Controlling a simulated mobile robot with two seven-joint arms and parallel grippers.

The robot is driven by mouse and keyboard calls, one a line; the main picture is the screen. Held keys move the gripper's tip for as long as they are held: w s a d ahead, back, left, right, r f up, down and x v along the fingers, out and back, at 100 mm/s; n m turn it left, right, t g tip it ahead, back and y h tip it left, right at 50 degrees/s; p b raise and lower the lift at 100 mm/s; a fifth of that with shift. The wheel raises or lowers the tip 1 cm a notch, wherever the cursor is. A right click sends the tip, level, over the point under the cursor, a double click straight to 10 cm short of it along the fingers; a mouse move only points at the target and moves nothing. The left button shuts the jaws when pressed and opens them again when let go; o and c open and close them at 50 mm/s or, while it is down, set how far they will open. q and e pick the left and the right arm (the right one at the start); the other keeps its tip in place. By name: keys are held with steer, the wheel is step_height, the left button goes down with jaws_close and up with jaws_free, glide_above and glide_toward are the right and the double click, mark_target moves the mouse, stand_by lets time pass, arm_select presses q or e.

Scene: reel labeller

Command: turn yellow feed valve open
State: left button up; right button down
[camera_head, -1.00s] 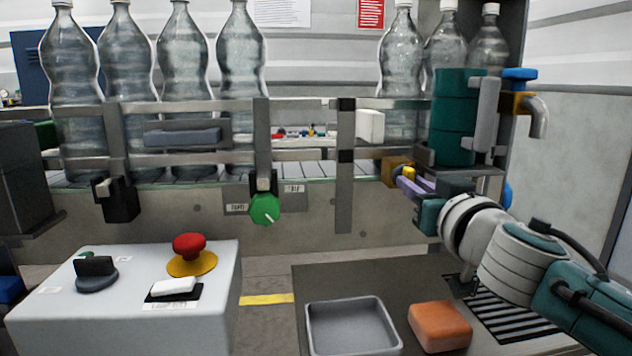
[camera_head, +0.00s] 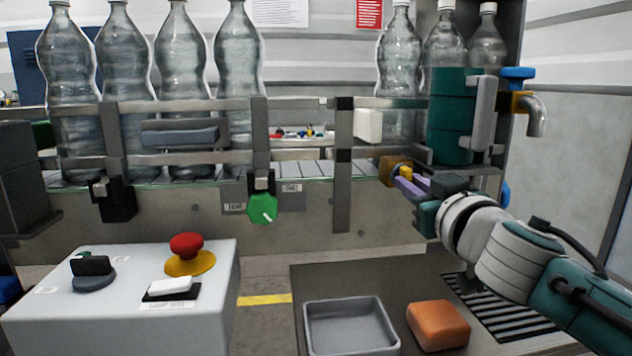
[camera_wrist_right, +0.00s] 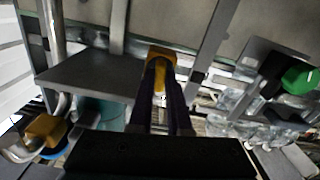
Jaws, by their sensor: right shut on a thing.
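The yellow feed valve has a brass-yellow body (camera_head: 390,171) at the conveyor frame, left of the dark green canister, with a small yellow handle (camera_head: 405,168) beside it. My right gripper (camera_head: 405,180) reaches in from the right and its purple fingers are closed around the handle, hiding part of it. In the right wrist view, the yellow valve (camera_wrist_right: 162,56) shows at the tips of the two dark fingers (camera_wrist_right: 160,85), with the yellow handle between them. The handle's exact angle is hard to tell. My left gripper is out of view.
A dark green canister (camera_head: 451,115) and a tap with a blue handle (camera_head: 519,73) stand right of the valve. A green knob (camera_head: 262,208) is on the conveyor front. Bottles line the conveyor. A grey tray (camera_head: 350,327) and orange block (camera_head: 438,325) lie below the arm.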

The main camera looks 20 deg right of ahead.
steer(key=shift+d+r+n, duration=0.1)
steer(key=shift+r+n, duration=0.05)
steer(key=shift+n, duration=7.95)
steer(key=c, duration=0.9)
jaws_free()
steer(key=shift+o, duration=0.2)
steer(key=shift+s, duration=0.1)
steer(key=v, duration=1)
